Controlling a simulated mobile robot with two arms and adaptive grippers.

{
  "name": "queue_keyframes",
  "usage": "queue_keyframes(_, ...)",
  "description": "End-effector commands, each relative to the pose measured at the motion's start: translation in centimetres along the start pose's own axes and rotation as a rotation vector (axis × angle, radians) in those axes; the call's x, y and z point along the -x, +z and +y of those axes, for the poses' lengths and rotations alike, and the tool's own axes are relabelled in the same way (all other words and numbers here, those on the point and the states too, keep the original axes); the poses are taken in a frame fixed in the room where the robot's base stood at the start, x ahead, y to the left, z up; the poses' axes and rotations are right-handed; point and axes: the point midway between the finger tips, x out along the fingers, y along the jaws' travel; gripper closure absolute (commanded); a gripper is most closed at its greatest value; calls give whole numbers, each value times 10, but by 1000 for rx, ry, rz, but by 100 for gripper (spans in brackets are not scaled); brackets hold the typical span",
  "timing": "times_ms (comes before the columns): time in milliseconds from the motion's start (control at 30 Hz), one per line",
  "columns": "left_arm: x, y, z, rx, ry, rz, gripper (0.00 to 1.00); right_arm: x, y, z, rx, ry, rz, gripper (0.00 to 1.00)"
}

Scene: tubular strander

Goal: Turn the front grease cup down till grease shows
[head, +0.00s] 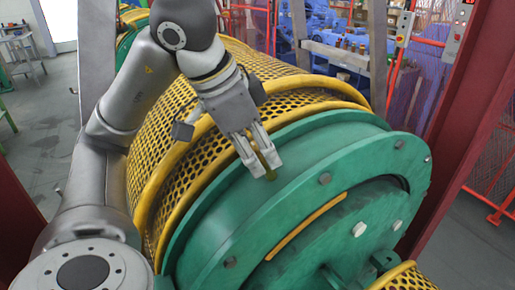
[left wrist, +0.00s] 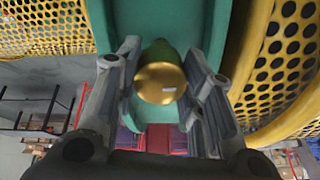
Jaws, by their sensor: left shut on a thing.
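The front grease cup (left wrist: 161,84) is a round brass-gold cap with a small pale mark on its face, and it fills the middle of the left wrist view. In the head view a small part of the brass cup (head: 270,160) shows between the fingertips, at the rim of the green drum end (head: 305,175). My left gripper (head: 262,158) is shut on the cup, with one finger on each side of it; it also shows in the left wrist view (left wrist: 160,95). No grease can be made out around the cup. My right gripper is not in view.
Yellow perforated guards (head: 215,135) curve around the drum behind the green flange. Dark red posts (head: 465,110) stand at the right. A red mesh fence (head: 490,185) lies beyond, with blue machinery (head: 335,30) behind.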

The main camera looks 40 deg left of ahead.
Motion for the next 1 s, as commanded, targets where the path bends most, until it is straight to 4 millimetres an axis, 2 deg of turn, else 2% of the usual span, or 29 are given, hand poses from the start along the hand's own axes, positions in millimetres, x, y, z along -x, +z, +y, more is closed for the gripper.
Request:
queue_keyframes(400, 0, 0, 0, -181, 2, 1, 88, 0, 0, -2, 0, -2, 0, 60)
queue_keyframes(933, 0, 0, 0, -204, 2, 1, 88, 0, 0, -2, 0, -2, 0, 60)
queue_keyframes(967, 0, 0, 0, -204, 2, 1, 63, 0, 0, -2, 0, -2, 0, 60)
queue_keyframes(1000, 0, 0, 0, -204, 2, 1, 58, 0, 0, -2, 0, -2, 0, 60)
